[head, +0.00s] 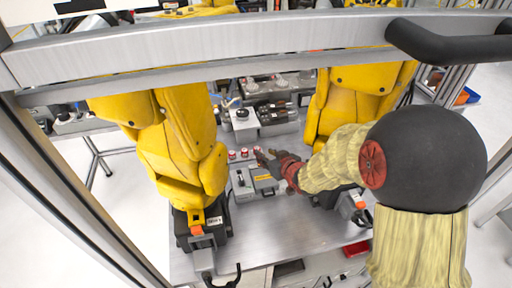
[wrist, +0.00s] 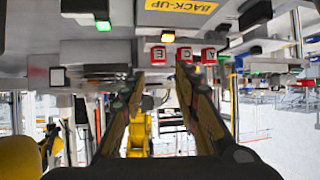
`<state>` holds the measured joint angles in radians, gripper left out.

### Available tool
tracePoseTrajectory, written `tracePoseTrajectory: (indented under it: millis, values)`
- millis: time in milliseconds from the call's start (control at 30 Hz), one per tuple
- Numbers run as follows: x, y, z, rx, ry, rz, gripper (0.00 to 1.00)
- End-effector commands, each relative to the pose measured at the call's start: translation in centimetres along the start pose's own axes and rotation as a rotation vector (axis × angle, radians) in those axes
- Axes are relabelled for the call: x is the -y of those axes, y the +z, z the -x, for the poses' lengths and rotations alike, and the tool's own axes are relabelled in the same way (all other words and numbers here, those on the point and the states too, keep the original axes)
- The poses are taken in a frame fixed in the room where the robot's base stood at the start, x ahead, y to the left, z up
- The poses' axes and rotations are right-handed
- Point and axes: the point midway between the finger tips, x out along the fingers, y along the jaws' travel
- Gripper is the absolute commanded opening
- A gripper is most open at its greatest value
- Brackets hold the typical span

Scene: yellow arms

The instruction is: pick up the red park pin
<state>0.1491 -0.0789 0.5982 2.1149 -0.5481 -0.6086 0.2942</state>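Several small red pins with white labelled faces stand in a row on the table, at the left (head: 231,155), middle (head: 244,153) and right (head: 257,149) in the head view. The wrist view shows three red blocks, one marked E (wrist: 158,55), a middle one (wrist: 185,54) and one marked A (wrist: 209,56). I cannot tell which is the park pin. My gripper (head: 264,158) is beside the right end of the row. In the wrist view my gripper (wrist: 160,76) is open, with nothing between its fingers. Its right fingertip overlaps the view of the middle block.
Yellow arms (head: 172,140) stand at both sides. A metal rail (head: 250,52) crosses the head view. The front table (head: 280,235) is mostly bare.

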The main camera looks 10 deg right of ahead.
Motion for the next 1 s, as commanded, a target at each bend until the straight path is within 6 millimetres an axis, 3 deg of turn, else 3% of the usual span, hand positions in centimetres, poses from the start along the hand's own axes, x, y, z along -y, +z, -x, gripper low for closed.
tracePoseTrajectory:
  millis: [600,867,1000]
  values:
    - [-0.2,0.0,-7.1,-0.001,0.0,0.001,0.31]
    - [-0.2,-0.1,-7.4,-0.001,0.001,0.001,0.31]
    - [-0.2,-0.1,-7.4,-0.001,0.001,0.001,0.24]
